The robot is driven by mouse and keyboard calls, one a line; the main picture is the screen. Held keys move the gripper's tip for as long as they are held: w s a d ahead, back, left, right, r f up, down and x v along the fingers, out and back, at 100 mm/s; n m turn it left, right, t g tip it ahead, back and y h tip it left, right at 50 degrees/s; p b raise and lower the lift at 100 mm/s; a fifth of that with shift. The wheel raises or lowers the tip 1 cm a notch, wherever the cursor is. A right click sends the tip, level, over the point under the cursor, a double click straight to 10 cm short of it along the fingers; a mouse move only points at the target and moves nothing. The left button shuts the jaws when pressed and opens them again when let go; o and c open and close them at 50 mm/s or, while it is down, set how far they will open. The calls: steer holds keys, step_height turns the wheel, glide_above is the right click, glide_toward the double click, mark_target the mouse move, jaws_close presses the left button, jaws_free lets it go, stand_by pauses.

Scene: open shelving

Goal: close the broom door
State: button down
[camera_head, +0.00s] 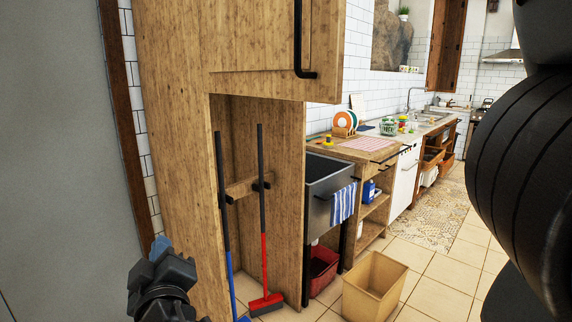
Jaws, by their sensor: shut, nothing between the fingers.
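A tall wooden cabinet (170,120) stands at the left of the head view. A wooden door (326,60) with a long black handle (298,40) is at its upper part. The door reaches past the cabinet's right side and looks swung outward, though its hinge line is hard to make out. The lower compartment is open and holds a blue broom (221,200) and a red broom (263,200). My gripper (160,255) is at the lower left, in front of the cabinet's left side, below and apart from the door. It is shut and empty; its fingertips are partly hidden.
A grey sink (320,215) and wooden counter (345,152) stand right of the cabinet. A tan bin (373,287) and a red crate (322,270) are on the floor. The tiled floor (435,292) right of the bin is clear. My dark arm link fills the right edge.

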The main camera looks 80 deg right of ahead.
mark_target(299, 97)
steer(key=s+d+r+m+g+h+b, duration=0.1)
steer(key=s+d+r+m+g+h, duration=0.15)
steer(key=r+m+g, duration=0.6)
steer(key=s+d+r+m+g+h+b, duration=0.2)
steer(key=d+r+m+g, duration=0.1)
steer(key=r+m+g, duration=0.55)
steer(key=s+a+r+m+g+y, duration=0.2)
steer(key=s+r+m+g+y, duration=0.3)
steer(key=s+r+m, duration=0.15)
steer(key=p+x, duration=0.1)
steer(key=x, duration=0.5)
steer(key=p+x, duration=0.1)
steer(key=x, duration=0.6)
steer(key=shift+w+d+r, duration=0.15)
steer(key=shift+d+r, duration=0.05)
steer(key=shift+d, duration=0.15)
steer(key=shift+n, duration=0.25)
